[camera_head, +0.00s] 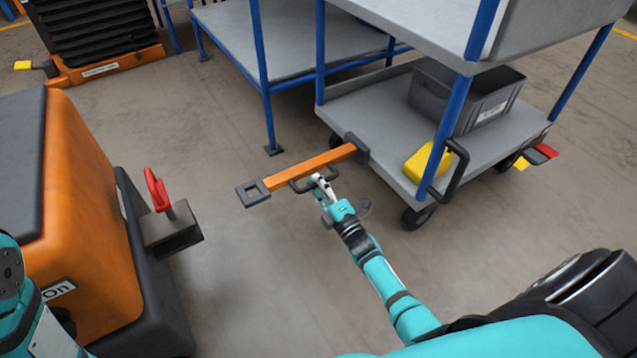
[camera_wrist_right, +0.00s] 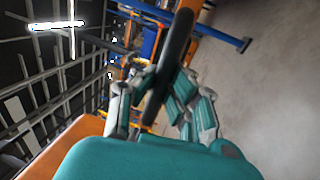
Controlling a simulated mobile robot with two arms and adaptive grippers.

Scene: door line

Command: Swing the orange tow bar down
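The orange tow bar (camera_head: 310,166) reaches out leftward from the low front edge of the grey cart (camera_head: 385,135). It looks about level and clear of the floor, with a dark square eye (camera_head: 253,192) at its free end. A black handle (camera_head: 300,186) sits on its near side, and it also shows as a thick dark bar in the right wrist view (camera_wrist_right: 175,50). My right gripper (camera_head: 322,181) is at this handle, with one finger on each side, and looks closed on it. My left gripper is out of view.
An orange tugger (camera_head: 85,210) stands at left, with a grey hitch (camera_head: 175,232) and red pin handle (camera_head: 157,188) facing the tow bar. The cart carries a grey crate (camera_head: 450,105) and yellow object (camera_head: 428,162). Open floor lies between tugger and cart. A blue-legged table (camera_head: 262,75) stands behind.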

